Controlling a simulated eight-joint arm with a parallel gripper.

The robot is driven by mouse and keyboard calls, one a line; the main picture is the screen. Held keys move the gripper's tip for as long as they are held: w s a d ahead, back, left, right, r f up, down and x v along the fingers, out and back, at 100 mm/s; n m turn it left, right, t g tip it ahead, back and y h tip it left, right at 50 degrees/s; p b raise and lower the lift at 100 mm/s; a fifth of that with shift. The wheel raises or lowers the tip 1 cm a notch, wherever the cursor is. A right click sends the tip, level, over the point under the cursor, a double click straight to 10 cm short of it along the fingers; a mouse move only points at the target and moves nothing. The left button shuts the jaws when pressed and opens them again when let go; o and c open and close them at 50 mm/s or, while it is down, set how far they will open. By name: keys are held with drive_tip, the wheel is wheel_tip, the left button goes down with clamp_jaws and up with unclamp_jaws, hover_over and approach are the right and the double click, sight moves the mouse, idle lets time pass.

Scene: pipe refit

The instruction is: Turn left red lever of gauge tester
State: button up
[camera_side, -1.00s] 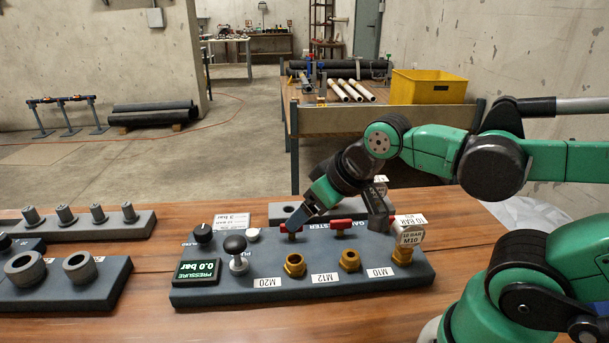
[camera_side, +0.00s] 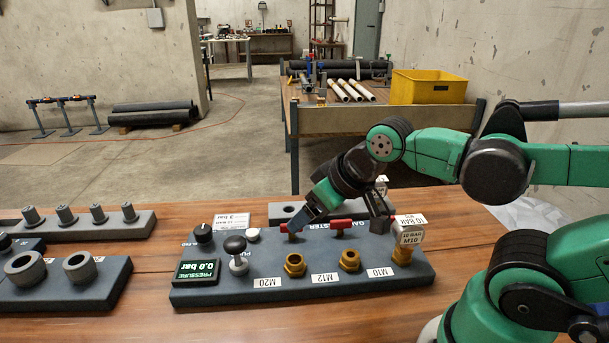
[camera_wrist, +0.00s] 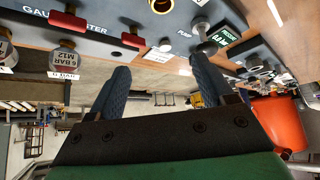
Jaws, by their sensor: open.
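The gauge tester (camera_side: 330,280) is a dark grey block on the wooden table. Its left red lever (camera_side: 290,227) sits on a brass stem at the back edge, and a second red lever (camera_side: 341,224) stands to its right. In the wrist view, which is upside down, the lever nearer the pump (camera_wrist: 132,39) shows just beyond the left fingertip, with the other lever (camera_wrist: 68,22) farther left. My gripper (camera_wrist: 160,72) is open and empty, its two blue-grey fingers well apart. In the side view one finger is close to the left lever; contact is unclear.
A black-knobbed pump (camera_side: 236,250) and a pressure display reading 0.0 bar (camera_side: 197,272) are on the tester's left. Brass ports stand along its front. A tagged fitting (camera_side: 406,240) stands at the right end. Grey blocks (camera_side: 65,285) lie to the left.

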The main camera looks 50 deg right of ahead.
drive_tip(key=shift+d, duration=0.2)
drive_tip(key=c, duration=0.3)
drive_tip(key=s+d+f+m+g, duration=0.1)
drive_tip(key=d+m+g, duration=0.1)
drive_tip(key=d+m, duration=0.3)
drive_tip(key=s+d+f+m+g, duration=0.1)
drive_tip(key=d+m, duration=0.5)
drive_tip(key=m, duration=0.6)
drive_tip(key=s+d+f+m+g, duration=0.1)
drive_tip(key=d+m+g, duration=0.3)
drive_tip(key=m, duration=0.5)
drive_tip(key=shift+s+d, duration=0.4)
drive_tip(key=shift+d, duration=0.2)
drive_tip(key=shift+s+d, duration=0.35)
drive_tip(key=shift+d, duration=0.2)
drive_tip(key=shift+c, duration=0.2)
drive_tip(key=shift+s+d+f+m, duration=0.15)
drive_tip(key=shift+m, duration=0.25)
drive_tip(key=shift+f, duration=2.75)
drive_tip(key=shift+c, duration=0.2)
clamp_jaws()
